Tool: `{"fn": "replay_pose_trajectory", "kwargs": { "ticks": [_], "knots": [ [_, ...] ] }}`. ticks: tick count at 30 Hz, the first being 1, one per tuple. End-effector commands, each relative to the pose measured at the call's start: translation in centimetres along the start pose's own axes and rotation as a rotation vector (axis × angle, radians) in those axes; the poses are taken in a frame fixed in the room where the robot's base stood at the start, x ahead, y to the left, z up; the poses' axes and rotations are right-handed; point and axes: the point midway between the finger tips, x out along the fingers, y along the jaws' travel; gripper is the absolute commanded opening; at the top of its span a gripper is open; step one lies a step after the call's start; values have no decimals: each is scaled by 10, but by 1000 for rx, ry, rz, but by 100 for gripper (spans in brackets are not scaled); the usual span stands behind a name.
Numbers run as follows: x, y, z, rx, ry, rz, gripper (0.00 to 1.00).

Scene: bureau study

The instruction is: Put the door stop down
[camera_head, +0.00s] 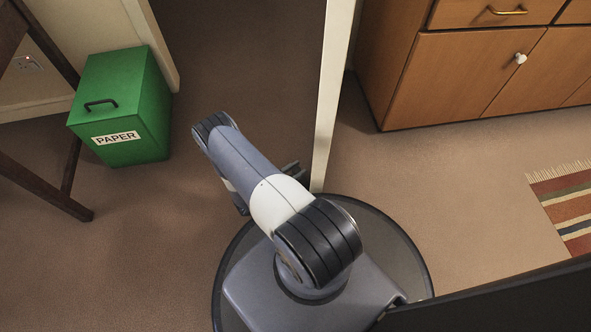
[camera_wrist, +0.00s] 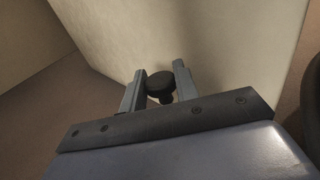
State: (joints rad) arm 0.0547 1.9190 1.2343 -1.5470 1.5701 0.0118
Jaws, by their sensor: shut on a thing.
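The door stop (camera_wrist: 160,84) is a small dark round piece with a narrower stem below it, seen in the wrist view. My gripper (camera_wrist: 158,80) is shut on it, with one grey finger on each side. A pale upright surface stands close behind the fingers in the wrist view; I cannot tell whether the door stop touches it. In the head view my gripper (camera_head: 291,168) shows only in part beside the arm, near the pale upright edge, and the door stop cannot be made out there.
A pale upright panel edge (camera_head: 332,90) stands just right of my arm. A green paper bin (camera_head: 125,105) is at the left, by dark wooden legs (camera_head: 68,170). A wooden cabinet (camera_head: 455,75) and a striped rug (camera_head: 570,205) are at the right. Brown floor (camera_head: 240,60) lies open beyond my arm.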

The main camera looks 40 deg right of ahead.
Motion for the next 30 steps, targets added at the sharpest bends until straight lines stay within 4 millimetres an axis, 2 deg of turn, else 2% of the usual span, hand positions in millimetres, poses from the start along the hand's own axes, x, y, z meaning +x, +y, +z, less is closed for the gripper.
{"fn": "replay_pose_trajectory", "kwargs": {
  "ticks": [2, 3, 10, 21, 26, 30],
  "knots": [
    [0, 0, -2, 1, -3, 0, 0],
    [0, 0, -2, 0, 0, 0, 32],
    [0, 0, -2, 0, 0, 0, 50],
    [0, 0, 4, 0, 0, 0, 51],
    [-22, 1, 2, 1, 0, 5, 51],
    [-48, 2, 2, 0, -1, 7, 51]
  ]
}}
